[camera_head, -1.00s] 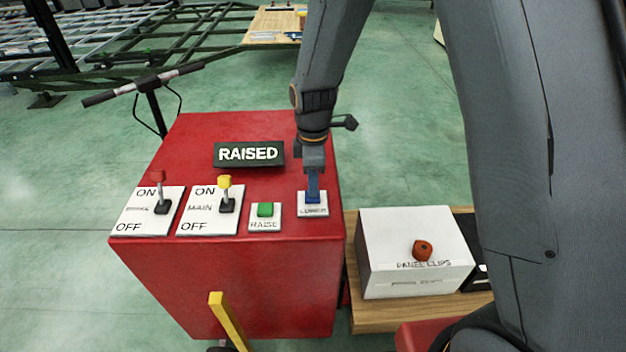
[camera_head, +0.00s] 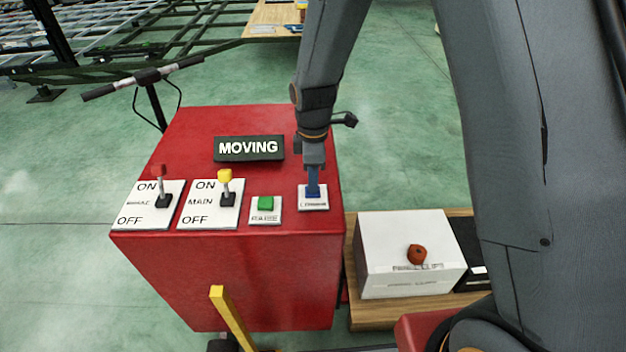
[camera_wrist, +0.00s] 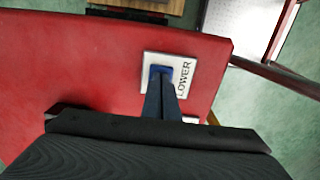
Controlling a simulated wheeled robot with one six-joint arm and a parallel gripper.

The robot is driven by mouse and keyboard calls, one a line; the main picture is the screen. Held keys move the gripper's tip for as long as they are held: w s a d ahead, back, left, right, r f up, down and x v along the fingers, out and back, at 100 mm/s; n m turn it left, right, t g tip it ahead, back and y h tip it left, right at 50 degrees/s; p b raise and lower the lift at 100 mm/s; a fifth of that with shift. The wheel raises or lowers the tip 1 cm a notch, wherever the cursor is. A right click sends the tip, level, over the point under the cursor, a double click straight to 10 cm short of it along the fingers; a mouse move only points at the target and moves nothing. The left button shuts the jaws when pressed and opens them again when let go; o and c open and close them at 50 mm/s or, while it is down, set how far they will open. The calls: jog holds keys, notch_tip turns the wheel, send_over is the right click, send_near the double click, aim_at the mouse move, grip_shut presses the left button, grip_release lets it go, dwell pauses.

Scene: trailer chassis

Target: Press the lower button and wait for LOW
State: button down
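The red control box (camera_head: 235,275) has a dark display (camera_head: 248,148) that reads MOVING. The blue lower button sits on a white plate labelled LOWER (camera_wrist: 182,88) at the box's right; in the head view this plate (camera_head: 318,205) is partly covered by my gripper. My gripper (camera_head: 313,188) points down onto the button, its blue fingertips close together and apparently touching it. The wrist view shows the fingertips (camera_wrist: 160,82) at the button, which they largely hide. The fingers look shut with nothing between them.
A green RAISE button (camera_head: 265,203) is just left of the lower button. Further left are the yellow-topped MAIN lever (camera_head: 225,183) and a red-topped lever (camera_head: 160,180). A white panel clips box (camera_head: 400,240) stands on a wooden surface at right. A yellow bar (camera_head: 230,315) rises in front.

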notch_tip(320, 180, up, 14)
jog(key=shift+f, duration=0.2)
dwell(0.4)
jog(key=s+d+f+m+t, duration=0.1)
jog(key=s+d+f+m, duration=0.1)
jog(key=s+d+m, duration=1.3)
jog(key=m, duration=0.2)
jog(key=shift+s+f+m, duration=0.2)
jog(key=shift+s+m, duration=0.1)
dwell(1.2)
